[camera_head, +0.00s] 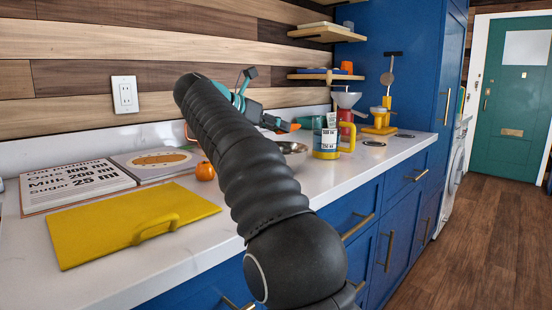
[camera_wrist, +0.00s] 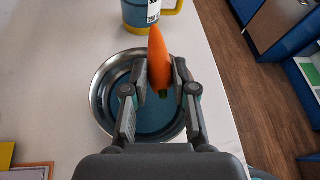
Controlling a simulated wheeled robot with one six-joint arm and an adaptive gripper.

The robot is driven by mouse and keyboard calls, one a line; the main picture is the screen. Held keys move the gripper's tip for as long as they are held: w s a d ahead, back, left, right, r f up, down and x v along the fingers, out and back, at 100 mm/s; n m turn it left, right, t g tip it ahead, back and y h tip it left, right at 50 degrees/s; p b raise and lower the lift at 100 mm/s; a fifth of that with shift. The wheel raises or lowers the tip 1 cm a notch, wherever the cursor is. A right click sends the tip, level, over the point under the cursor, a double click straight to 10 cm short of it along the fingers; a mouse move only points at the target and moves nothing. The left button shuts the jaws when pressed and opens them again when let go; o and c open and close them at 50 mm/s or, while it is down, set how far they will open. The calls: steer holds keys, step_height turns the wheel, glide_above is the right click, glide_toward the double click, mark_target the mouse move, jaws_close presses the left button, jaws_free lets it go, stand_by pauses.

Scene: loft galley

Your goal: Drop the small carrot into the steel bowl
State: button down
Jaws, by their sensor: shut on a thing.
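The small carrot (camera_wrist: 158,60) is orange and tapered, with a dark green end. My gripper (camera_wrist: 160,85) is shut on it in the wrist view. The carrot lies between the fingertips and overlaps the steel bowl in that view. The steel bowl (camera_wrist: 104,82) is round and shiny with a bluish inside, partly hidden by my fingers. In the head view my gripper (camera_head: 272,122) holds the carrot (camera_head: 288,126) above counter level. The bowl (camera_head: 294,148) shows below it, largely hidden behind my arm.
A measuring jug with a yellow handle (camera_head: 326,140) stands just beyond the bowl. The counter's front edge is near the bowl.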

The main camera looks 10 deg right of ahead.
steer(key=shift+f, duration=1.9)
steer(key=shift+d, duration=0.1)
steer(key=c, duration=0.8)
jaws_free()
steer(key=shift+c, duration=0.2)
steer(key=v, duration=1.2)
